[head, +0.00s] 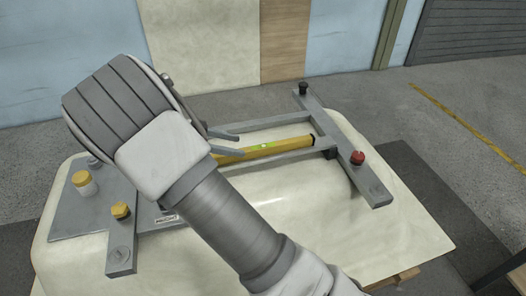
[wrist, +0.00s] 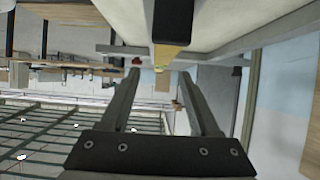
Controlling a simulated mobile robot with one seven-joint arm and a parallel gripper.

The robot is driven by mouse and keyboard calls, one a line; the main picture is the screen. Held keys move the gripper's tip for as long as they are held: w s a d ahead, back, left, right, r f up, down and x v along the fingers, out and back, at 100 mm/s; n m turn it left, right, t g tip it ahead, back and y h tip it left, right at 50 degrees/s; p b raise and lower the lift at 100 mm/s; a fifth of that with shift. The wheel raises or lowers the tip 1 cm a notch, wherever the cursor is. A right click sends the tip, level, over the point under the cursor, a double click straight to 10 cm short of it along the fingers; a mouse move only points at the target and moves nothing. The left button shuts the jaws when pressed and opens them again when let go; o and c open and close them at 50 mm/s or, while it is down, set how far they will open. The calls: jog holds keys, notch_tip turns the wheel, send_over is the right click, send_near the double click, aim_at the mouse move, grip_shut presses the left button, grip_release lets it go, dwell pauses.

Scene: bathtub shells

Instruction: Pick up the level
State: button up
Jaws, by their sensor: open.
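The level is a slim yellow bar (head: 275,148) with a green vial and a dark end. It lies across the grey metal frame (head: 372,185) on the upturned cream tub shell (head: 270,205). In the wrist view the level (wrist: 170,55) shows at the top centre, its black part toward the upper edge. My gripper (head: 240,144) is open and empty, its two fingers beside the level's left part; contact cannot be told. In the wrist view the gripper (wrist: 158,72) has its fingers well apart, with the level beyond the tips. My arm hides the level's left end.
A red knob (head: 357,157) and a black knob (head: 303,88) stand on the frame's right bar. A wooden support (head: 395,279) shows below the shell. Grey floor lies behind the shell.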

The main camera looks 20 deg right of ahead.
aim_at(252, 148)
jog(key=shift+b+x, duration=0.4)
jog(key=shift+x, duration=3.1)
jog(key=shift+w, duration=0.1)
grip_shut()
